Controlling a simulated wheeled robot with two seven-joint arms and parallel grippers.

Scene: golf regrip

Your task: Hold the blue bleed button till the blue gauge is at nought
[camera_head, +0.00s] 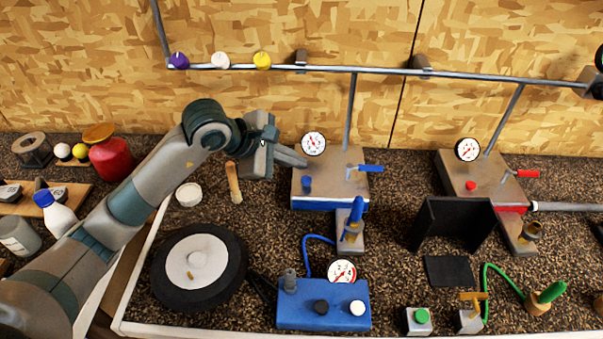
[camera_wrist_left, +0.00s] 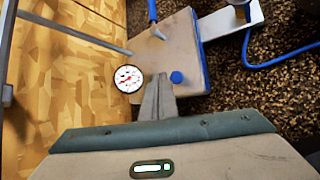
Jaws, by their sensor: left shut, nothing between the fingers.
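The blue bleed button (camera_head: 307,183) stands on top of the grey box with the blue front edge (camera_head: 325,186). It also shows in the left wrist view (camera_wrist_left: 177,77), just to the right of my fingertips. The round white gauge (camera_head: 313,143) with a red needle is at the back of this box, and shows in the left wrist view (camera_wrist_left: 128,78); its reading is too small to tell. My left gripper (camera_head: 304,162) is shut and empty, its tips over the box between gauge and button, seemingly apart from the button. My right gripper is out of view.
A blue lever (camera_head: 370,168) sits on the box's right side. A blue valve (camera_head: 354,220) stands in front. A second box (camera_head: 480,175) with a red button and gauge is at the right.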

